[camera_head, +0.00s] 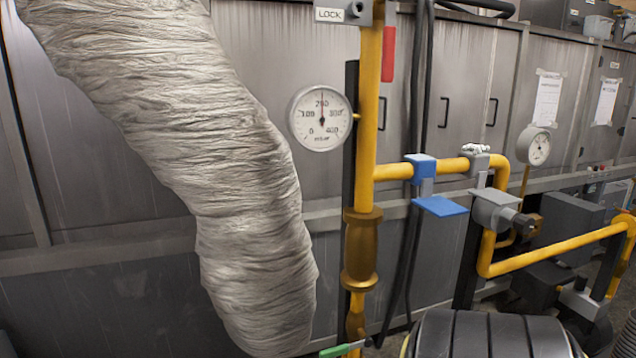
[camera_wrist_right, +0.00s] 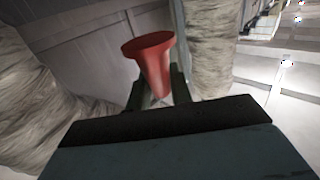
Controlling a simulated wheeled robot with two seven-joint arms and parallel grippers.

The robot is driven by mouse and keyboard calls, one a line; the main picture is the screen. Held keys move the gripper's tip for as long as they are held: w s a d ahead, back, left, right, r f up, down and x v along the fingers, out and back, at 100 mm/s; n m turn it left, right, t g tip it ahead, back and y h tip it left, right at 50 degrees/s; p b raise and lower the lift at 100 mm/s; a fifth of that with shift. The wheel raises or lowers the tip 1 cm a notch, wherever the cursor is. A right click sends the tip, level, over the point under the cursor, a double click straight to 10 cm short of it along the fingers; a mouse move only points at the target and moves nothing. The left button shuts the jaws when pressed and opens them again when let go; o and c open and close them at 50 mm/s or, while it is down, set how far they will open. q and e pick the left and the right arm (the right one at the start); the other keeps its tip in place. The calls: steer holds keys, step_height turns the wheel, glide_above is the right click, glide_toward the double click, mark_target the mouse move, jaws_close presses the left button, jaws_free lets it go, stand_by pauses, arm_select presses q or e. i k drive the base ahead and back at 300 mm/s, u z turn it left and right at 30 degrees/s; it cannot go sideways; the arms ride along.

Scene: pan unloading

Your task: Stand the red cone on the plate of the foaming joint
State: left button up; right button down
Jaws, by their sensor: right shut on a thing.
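The red cone (camera_wrist_right: 150,52) is in the right wrist view, its wide end at the top of the picture and its narrower part between my fingers. My right gripper (camera_wrist_right: 158,84) is shut on it; the dark fingers show on either side, and the cone's lower end is partly hidden behind the gripper body. In the head view neither the cone nor either gripper shows. I cannot make out the plate of the foaming joint for sure in either view. A small flat blue piece (camera_head: 440,206) sits below a blue clamp on the yellow pipe in the head view.
A large wrinkled grey duct (camera_head: 225,150) hangs across the left. A yellow pipe (camera_head: 365,120) with a round gauge (camera_head: 321,118), valves and a green handle (camera_head: 343,349) stands before grey metal cabinets (camera_head: 95,150). Wrinkled wrapped pipes (camera_wrist_right: 45,95) flank the gripper in the wrist view.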

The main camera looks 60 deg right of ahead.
mark_target(496, 195)
steer(key=k, duration=0.75)
steer(key=z, duration=1.65)
